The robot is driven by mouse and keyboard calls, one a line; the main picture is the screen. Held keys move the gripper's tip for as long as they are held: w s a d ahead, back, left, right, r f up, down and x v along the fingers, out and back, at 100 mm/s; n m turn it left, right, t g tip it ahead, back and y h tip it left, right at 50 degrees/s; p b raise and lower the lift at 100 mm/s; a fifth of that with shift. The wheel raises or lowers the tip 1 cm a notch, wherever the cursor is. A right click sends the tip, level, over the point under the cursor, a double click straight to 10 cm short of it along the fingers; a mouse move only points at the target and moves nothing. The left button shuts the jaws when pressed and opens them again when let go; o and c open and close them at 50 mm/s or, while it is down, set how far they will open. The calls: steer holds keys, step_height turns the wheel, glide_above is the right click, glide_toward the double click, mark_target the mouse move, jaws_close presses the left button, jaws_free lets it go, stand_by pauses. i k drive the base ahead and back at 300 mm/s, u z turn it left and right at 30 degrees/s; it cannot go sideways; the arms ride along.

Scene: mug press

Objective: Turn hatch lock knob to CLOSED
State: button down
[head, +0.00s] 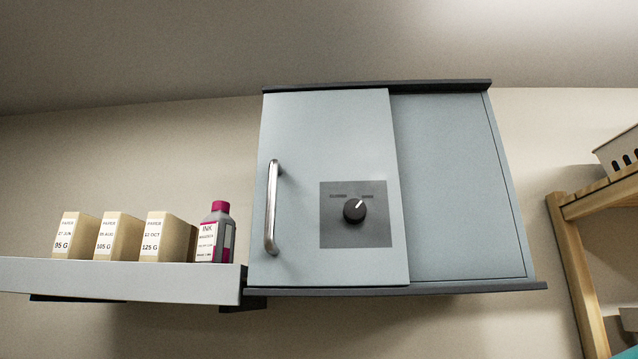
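The hatch lock knob (354,210) is a round black dial with a white pointer line. It sits on a dark grey square plate (335,235) on the front of a pale blue sliding door (320,130). The pointer is tilted toward the upper right, toward the right one of two small labels above the knob. The label text is too small to read. A vertical metal handle (271,207) is at the door's left side. The door covers the left part of the cabinet (455,190). My gripper is not in view.
A white shelf (120,278) at the left holds several paper boxes (118,236) and an ink bottle (215,233) with a magenta cap, close to the cabinet. The space before the knob looks clear.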

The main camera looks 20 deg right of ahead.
mark_target(354, 211)
steer(key=z, duration=2.3)
steer(key=k, duration=1.05)
steer(key=u, duration=2.05)
